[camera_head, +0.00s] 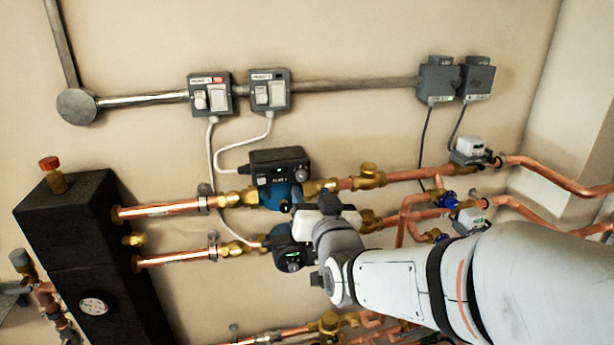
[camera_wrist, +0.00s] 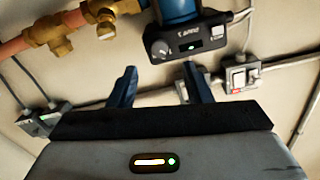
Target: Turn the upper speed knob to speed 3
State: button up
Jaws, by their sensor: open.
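The upper pump (camera_head: 278,172) is a dark control head on a blue body. Its round speed knob (camera_head: 301,174) is on the right of its face in the head view. In the wrist view, which is upside down, a dark pump head fits the upper one, with its knob (camera_wrist: 161,48) at the left of a lit green display (camera_wrist: 190,46). The speed setting is too small to read. My gripper (camera_wrist: 160,82) is open and empty, its two blue-grey fingers apart, with the knob beyond the gap. In the head view my wrist hides most of the gripper.
The lower pump (camera_head: 291,252) sits close below, partly covered by my wrist. Copper pipes (camera_head: 175,208) run on both sides. Two switch boxes (camera_head: 268,92) hang above with white cables. A black manifold block (camera_head: 85,250) stands at left.

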aim_at(302, 178)
jog(key=shift+p+x, duration=0.85)
jog(key=shift+x, duration=2.45)
jog(key=shift+c, duration=0.4)
jog(key=shift+f, duration=0.1)
grip_shut()
